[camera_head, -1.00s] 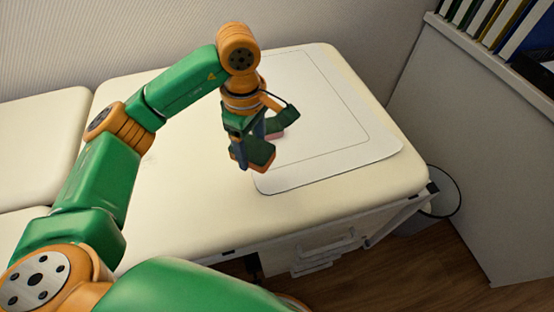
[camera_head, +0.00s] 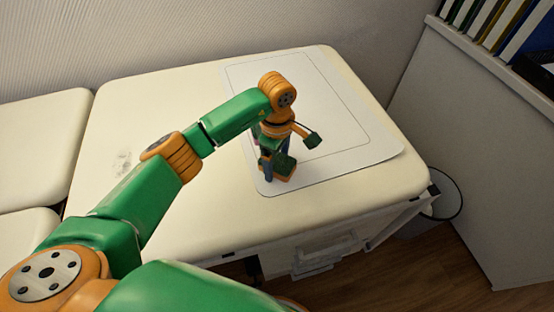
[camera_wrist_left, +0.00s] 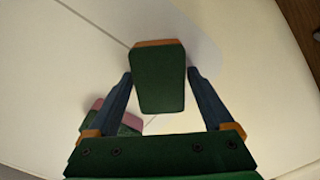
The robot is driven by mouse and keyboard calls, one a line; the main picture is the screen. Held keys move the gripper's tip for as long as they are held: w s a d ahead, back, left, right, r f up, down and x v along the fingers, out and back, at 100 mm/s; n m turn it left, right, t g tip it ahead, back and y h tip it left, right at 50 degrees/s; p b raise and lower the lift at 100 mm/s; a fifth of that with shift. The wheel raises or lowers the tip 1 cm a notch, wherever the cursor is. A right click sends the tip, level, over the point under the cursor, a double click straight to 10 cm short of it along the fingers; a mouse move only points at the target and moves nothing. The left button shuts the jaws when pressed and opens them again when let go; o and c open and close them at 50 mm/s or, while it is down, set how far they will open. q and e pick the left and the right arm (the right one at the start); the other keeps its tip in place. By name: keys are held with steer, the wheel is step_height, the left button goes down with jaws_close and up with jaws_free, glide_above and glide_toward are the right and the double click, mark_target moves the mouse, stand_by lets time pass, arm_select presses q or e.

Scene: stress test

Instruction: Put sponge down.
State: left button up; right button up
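A sponge with a dark green face and an orange side (camera_head: 284,164) sits between the fingers of my left gripper (camera_head: 276,172). The wrist view shows the sponge (camera_wrist_left: 160,80) with both fingertips (camera_wrist_left: 160,73) close against its sides, so the gripper looks shut on it. It hangs low over, or touches, the white mat (camera_head: 375,150); I cannot tell which. A second block, pink and green (camera_wrist_left: 112,117), lies beside the left finger in the wrist view. In the head view it is mostly hidden behind my gripper. My right gripper is out of view.
The mat lies on a cream padded table (camera_head: 190,215). A wall runs behind it. A grey cabinet with upright binders (camera_head: 505,30) stands to the right. A bin (camera_head: 440,200) stands on the floor by the table's right end. The table left of the mat is mostly clear.

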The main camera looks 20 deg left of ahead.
mark_target(277, 160)
arm_select(q)
steer(key=shift+o, duration=0.2)
steer(key=shift+r, duration=0.5)
step_height(277, 160, up, 12)
steer(key=shift+f+p, duration=0.25)
steer(key=shift+p, duration=0.05)
